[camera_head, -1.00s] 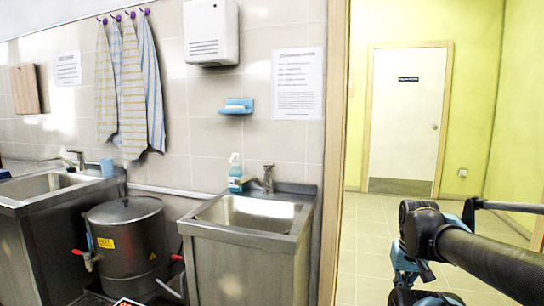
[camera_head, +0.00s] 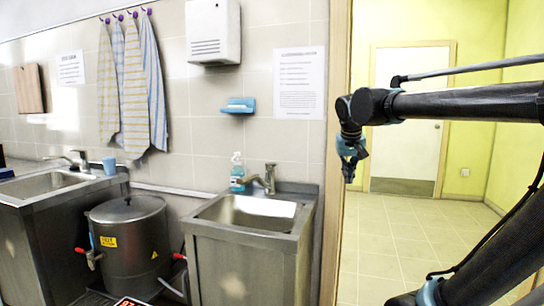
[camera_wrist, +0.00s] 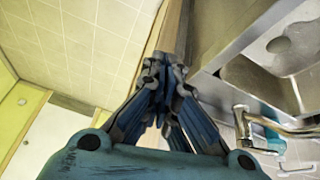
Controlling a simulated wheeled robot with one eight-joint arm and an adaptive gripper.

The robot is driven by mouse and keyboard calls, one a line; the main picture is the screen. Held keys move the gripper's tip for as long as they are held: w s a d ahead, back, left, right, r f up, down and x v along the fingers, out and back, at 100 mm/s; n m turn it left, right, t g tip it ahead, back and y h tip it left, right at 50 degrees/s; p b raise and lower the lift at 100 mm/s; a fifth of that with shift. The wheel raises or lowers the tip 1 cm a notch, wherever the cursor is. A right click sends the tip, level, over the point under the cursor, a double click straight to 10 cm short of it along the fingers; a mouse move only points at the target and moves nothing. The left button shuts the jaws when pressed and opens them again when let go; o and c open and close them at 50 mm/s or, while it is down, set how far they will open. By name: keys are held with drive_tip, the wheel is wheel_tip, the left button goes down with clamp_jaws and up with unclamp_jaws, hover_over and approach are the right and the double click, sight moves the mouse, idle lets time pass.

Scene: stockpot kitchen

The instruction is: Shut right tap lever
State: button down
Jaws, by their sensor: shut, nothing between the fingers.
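The steel stockpot (camera_head: 128,250) stands on the floor between two sinks. A tap with a red lever (camera_head: 80,250) sticks out on its left. Another red lever (camera_head: 179,256) shows on its right, partly hidden by the right sink cabinet; whether it is open or closed I cannot tell. My gripper (camera_head: 348,174) hangs pointing down in front of the door frame, right of the right sink and well apart from both levers. In the wrist view, my gripper's fingers (camera_wrist: 160,68) are together and empty.
The right sink (camera_head: 255,212) with its chrome faucet (camera_head: 264,178) and a soap bottle (camera_head: 237,172) stands between my gripper and the pot. The left sink (camera_head: 45,185) is beyond the pot. The doorway floor (camera_head: 400,235) is clear.

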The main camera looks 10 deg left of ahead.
drive_tip(key=w+a+r+n+t+y, duration=0.1)
drive_tip(key=w+a+r, duration=0.1)
drive_tip(key=a+r, duration=0.5)
drive_tip(key=w+a+r, duration=0.2)
drive_tip(key=a+r, duration=0.2)
drive_tip(key=a, duration=0.8)
drive_tip(key=w+a+r+n+t+y, duration=0.1)
drive_tip(key=w+a+r, duration=0.1)
drive_tip(key=a+r, duration=0.5)
drive_tip(key=w+a+f, duration=0.1)
drive_tip(key=f, duration=0.3)
drive_tip(key=w+a+f, duration=0.1)
drive_tip(key=w+f, duration=0.1)
drive_tip(key=f, duration=0.2)
drive_tip(key=w+a+f, duration=0.1)
drive_tip(key=f, duration=0.3)
drive_tip(key=shift+w+a+f, duration=0.15)
drive_tip(key=shift+w+f, duration=0.15)
drive_tip(key=shift+w, duration=0.05)
drive_tip(key=shift+s+f, duration=0.1)
drive_tip(key=shift+f, duration=0.65)
drive_tip(key=shift+d+f, duration=0.1)
drive_tip(key=shift+d, duration=0.1)
